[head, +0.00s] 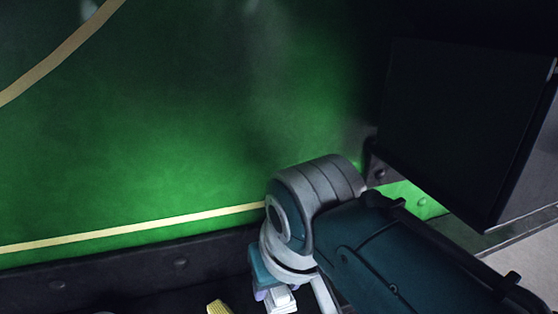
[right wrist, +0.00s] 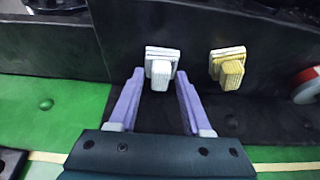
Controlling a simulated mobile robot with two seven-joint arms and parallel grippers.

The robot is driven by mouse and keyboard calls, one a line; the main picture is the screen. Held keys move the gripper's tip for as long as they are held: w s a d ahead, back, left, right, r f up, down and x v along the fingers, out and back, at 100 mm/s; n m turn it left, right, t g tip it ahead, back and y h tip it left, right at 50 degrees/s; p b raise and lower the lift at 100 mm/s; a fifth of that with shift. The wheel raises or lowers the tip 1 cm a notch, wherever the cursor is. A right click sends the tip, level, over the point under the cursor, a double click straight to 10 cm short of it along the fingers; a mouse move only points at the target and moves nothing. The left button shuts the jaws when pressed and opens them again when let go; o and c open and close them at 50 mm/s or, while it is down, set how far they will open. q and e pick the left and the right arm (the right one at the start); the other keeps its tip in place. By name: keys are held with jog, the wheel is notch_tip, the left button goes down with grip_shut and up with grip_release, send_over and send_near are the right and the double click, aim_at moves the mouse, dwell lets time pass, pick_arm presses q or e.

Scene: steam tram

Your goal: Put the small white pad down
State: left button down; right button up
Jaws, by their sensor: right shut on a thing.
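The small white pad (right wrist: 161,69) is a pale block with a flat plate behind it, seen in the right wrist view between the tips of my right gripper's purple fingers (right wrist: 160,78). My right gripper is shut on it. In the head view the white pad (head: 281,300) shows at the bottom edge, just below my right gripper (head: 268,290), partly cut off by the frame. I cannot tell whether the pad touches the dark surface around it. My left gripper is in neither view.
A similar yellow pad (right wrist: 230,69) sits to the right of the white one; it also shows in the head view (head: 218,307). A red and white round thing (right wrist: 307,86) is farther right. A green wall (head: 130,150) and a dark box (head: 455,125) stand beyond my arm.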

jog(key=o, duration=1.2)
jog(key=shift+f, duration=0.15)
jog(key=shift+f+b, duration=0.15)
jog(key=shift+b, duration=0.35)
jog(key=s+a+p+v, duration=0.1)
jog(key=p+v, duration=0.3)
jog(key=v, duration=0.5)
jog(key=s+d+m+h, duration=0.1)
jog(key=s+d, duration=1.7)
jog(key=shift+d+f+m+g, duration=0.2)
jog(key=shift+m+g, duration=0.1)
jog(key=shift+m, duration=0.1)
jog(key=shift+s, duration=0.15)
